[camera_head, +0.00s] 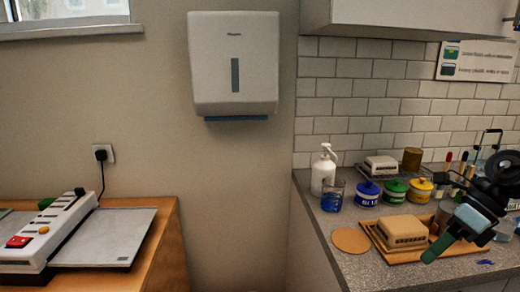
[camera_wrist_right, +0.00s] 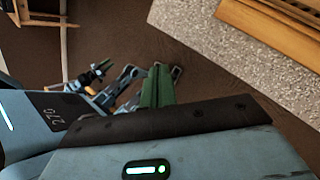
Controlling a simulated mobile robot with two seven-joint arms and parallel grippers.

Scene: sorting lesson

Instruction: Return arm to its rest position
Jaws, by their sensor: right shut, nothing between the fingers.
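My right gripper (camera_head: 431,256) hangs over the right end of the grey counter in the head view, in front of the wooden tray. Its green fingers are closed together and hold nothing. In the right wrist view the shut green fingers (camera_wrist_right: 158,86) point past the counter's edge, with brown floor behind them. The right arm (camera_head: 480,205) comes in from the right edge of the head view and hides part of the counter behind it. My left gripper does not show in the head view.

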